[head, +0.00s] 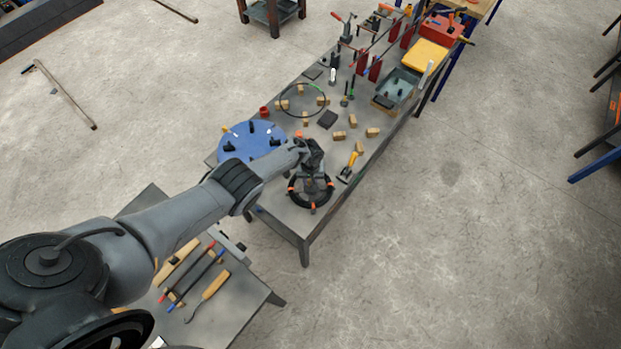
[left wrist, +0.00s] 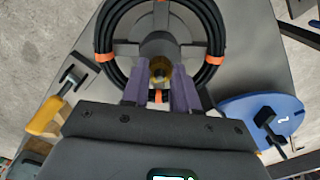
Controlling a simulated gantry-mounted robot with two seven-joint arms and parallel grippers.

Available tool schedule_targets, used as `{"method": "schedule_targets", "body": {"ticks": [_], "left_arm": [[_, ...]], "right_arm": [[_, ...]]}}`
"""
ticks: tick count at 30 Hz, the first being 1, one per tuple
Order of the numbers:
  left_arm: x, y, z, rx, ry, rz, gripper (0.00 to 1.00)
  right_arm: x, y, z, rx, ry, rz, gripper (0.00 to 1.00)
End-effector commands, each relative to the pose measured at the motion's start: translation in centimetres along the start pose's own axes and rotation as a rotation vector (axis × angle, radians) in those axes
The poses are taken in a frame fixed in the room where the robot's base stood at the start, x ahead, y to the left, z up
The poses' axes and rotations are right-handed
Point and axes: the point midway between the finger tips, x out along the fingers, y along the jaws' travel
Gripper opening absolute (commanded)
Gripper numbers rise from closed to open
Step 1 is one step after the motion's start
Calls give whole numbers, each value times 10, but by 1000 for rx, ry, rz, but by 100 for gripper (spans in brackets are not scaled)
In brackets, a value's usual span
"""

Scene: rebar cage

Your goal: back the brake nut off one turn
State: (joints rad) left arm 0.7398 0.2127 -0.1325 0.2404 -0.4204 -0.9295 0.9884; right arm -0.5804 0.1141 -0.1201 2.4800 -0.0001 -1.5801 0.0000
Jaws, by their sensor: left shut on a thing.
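The brake nut (left wrist: 160,68) is a small brass-coloured piece at the hub of a black coil or reel (left wrist: 118,32) with orange bands. My left gripper (left wrist: 160,92) has its two purple fingers on either side of the nut, shut on it, in the left wrist view. In the head view my left gripper (head: 313,172) reaches down over the reel (head: 296,200), which lies near the front end of the long grey table (head: 275,222). The nut is hidden there by my gripper. My right gripper is not in view.
A blue disc (head: 252,141) with black pieces lies beside my left wrist. A yellow-handled tool (head: 349,167) lies right of the reel. Several wooden blocks, a thin ring (head: 303,99), a yellow box (head: 427,55) and a red box (head: 441,28) stand farther back. A lower table holds hand tools.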

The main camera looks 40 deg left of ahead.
Motion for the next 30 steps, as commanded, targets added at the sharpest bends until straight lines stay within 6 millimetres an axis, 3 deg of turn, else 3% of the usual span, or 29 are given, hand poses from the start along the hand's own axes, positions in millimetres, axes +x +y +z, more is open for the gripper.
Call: {"method": "schedule_targets", "body": {"ticks": [14,30], "left_arm": [[-1,2,0,-452,-2,3,0],[0,2,0,-966,-2,2,0]], "right_arm": [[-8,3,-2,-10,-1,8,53],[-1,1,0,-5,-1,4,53]]}}
